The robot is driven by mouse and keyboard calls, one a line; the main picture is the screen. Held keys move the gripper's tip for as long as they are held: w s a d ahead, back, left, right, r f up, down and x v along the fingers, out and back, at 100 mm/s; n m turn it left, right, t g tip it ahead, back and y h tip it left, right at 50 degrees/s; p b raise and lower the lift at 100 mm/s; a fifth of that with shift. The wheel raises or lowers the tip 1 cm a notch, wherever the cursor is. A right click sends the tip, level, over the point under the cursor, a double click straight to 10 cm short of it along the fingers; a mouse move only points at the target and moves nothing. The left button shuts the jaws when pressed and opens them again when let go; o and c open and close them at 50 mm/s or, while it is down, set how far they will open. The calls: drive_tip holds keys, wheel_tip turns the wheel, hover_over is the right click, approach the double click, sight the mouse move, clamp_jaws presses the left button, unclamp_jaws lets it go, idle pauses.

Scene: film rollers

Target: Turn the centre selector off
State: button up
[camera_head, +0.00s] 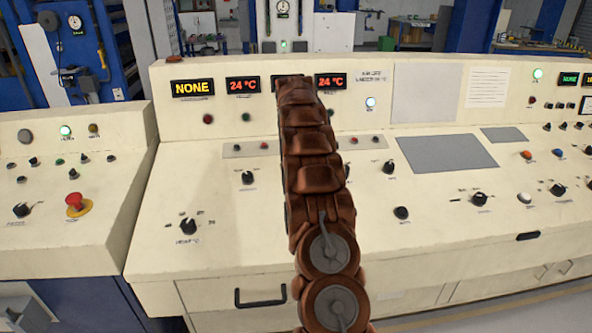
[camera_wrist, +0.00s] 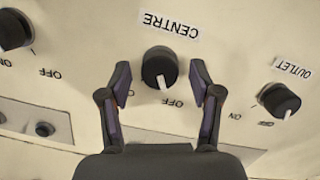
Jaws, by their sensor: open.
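The centre selector (camera_wrist: 158,66) is a black round knob below the CENTRE label in the wrist view, where the lettering is upside down. Its white pointer points down in the picture, close to the OFF mark (camera_wrist: 172,102). The mark to its left is mostly hidden by a finger. My gripper (camera_wrist: 160,72) is open, with one finger on each side of the knob. I cannot tell whether either finger touches it; small gaps seem to show. In the head view my arm hides the gripper and this knob.
The outlet knob (camera_wrist: 280,100) is to the right of my gripper, and another black knob (camera_wrist: 14,30) is at the upper left. A panel with small buttons (camera_wrist: 44,129) lies lower left. The head view shows a cream console (camera_head: 230,140) with several knobs and displays, and a red emergency button (camera_head: 74,202).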

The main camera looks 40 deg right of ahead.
drive_tip(key=shift+a+r, duration=0.15)
drive_tip(key=shift+r, duration=1.55)
drive_tip(key=shift+a+r, duration=0.1)
drive_tip(key=shift+r, duration=1.55)
drive_tip(key=shift+s+r, duration=0.1)
drive_tip(key=shift+r, duration=0.2)
drive_tip(key=shift+a+r, duration=0.1)
drive_tip(key=shift+a, duration=0.05)
